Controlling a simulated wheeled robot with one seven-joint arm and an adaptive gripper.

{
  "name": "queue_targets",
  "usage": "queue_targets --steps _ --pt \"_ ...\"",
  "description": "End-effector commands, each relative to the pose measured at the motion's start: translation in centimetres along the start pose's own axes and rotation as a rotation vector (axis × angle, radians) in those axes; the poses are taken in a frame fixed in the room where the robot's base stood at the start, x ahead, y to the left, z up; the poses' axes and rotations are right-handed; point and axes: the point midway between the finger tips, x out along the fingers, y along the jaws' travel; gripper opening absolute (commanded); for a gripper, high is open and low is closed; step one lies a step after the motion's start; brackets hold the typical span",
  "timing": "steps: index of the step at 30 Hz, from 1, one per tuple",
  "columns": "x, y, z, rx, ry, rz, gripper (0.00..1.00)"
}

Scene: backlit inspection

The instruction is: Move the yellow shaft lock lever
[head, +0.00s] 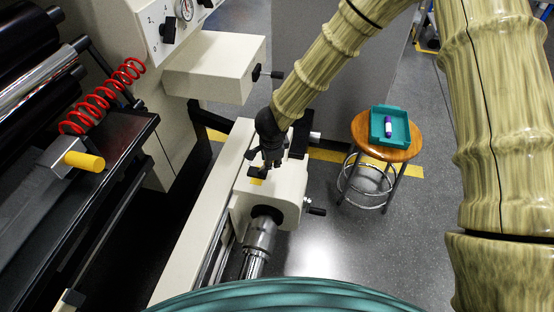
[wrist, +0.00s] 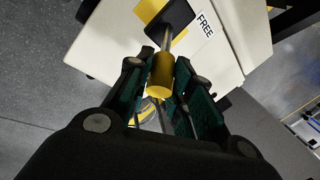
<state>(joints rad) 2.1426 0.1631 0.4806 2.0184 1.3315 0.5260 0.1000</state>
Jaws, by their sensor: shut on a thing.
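The yellow shaft lock lever (wrist: 161,76) sits between the two fingers of my gripper (wrist: 163,68) in the wrist view. Its grey rod runs up to a black and yellow pivot plate on a cream housing, beside a white label (wrist: 205,22) reading FREE. My gripper is shut on the lever's yellow end. In the head view my gripper (head: 267,163) points down at the top of the cream shaft housing (head: 280,203). There the lever is mostly hidden by my gripper, and a small yellow patch shows below the fingers.
A metal shaft (head: 257,248) leaves the housing's front. A yellow cylinder (head: 85,160) on a bracket and a red coiled hose (head: 100,97) are at left. A wooden stool (head: 366,130) with a teal tray (head: 404,127) stands on open floor at right.

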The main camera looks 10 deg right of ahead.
Motion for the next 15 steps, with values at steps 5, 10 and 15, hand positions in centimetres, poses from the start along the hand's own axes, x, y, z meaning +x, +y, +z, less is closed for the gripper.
queue_targets --steps 5,10,15 --pt "0.18 0.61 -0.04 0.0 0.0 0.01 0.33" --pt "0.14 0.43 -0.03 0.0 0.001 0.007 0.44" --pt "0.09 0.3 -0.04 0.0 0.001 0.005 0.44"
